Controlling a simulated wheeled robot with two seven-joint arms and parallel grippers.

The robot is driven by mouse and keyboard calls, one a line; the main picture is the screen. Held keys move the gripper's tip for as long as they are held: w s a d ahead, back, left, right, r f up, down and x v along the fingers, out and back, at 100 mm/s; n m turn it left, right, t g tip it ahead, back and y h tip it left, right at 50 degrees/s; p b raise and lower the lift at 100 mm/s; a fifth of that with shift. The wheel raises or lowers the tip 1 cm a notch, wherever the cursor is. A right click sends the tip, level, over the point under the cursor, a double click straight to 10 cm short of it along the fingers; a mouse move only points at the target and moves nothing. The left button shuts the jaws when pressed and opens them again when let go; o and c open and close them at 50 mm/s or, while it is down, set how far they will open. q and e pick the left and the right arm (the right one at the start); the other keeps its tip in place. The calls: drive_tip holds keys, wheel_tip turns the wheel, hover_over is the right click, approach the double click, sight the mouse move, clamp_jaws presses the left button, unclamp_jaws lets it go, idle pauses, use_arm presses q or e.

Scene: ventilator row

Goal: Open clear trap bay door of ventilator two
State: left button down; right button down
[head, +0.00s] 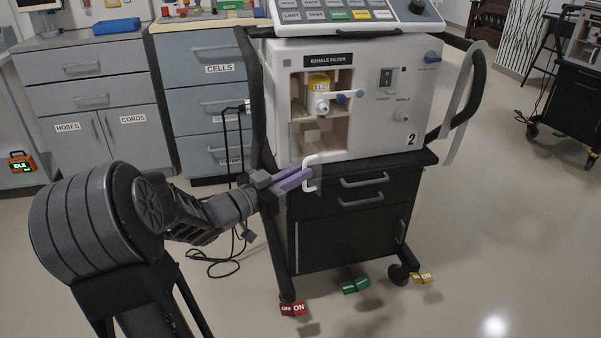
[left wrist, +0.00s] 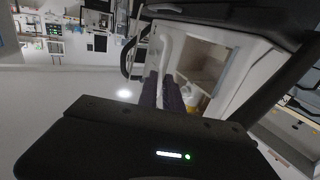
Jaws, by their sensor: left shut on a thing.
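Ventilator two (head: 375,135) is a white unit marked 2 on a black cart. Its trap bay (head: 321,135), under the "EXHALE FILTER" label, shows a beige inside and a yellow-capped trap (head: 318,85). The clear door pane is hard to make out, so I cannot tell how far it stands open. A white bar handle (head: 311,187) shows at the bay's lower left. My left gripper (head: 294,180), with purple fingers, is shut on this handle. In the left wrist view the handle (left wrist: 164,58) rises from between the fingers (left wrist: 162,92), beside the bay. My right gripper is not in view.
The cart's dark drawers (head: 362,190) lie just below the handle. Grey cabinets (head: 92,95) stand behind at left, with a black cable (head: 215,260) on the floor. Colored caster pedals (head: 355,286) sit at the cart's base. The floor at right is mostly clear.

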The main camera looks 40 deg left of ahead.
use_arm(q)
drive_tip(key=shift+s+a+r+y, duration=0.1)
drive_tip(key=shift+a+r+y, duration=0.15)
drive_tip(key=shift+a, duration=0.4)
drive_tip(key=c, duration=1.7)
unclamp_jaws()
drive_tip(key=shift+f, duration=0.15)
drive_tip(key=shift+o, duration=0.9)
drive_tip(key=shift+d, duration=0.2)
drive_tip(key=s+p, duration=0.1)
drive_tip(key=s, duration=0.6)
drive_tip(key=shift+s+a+p, duration=0.3)
drive_tip(key=shift+a+p, duration=0.05)
drive_tip(key=shift+p, duration=0.05)
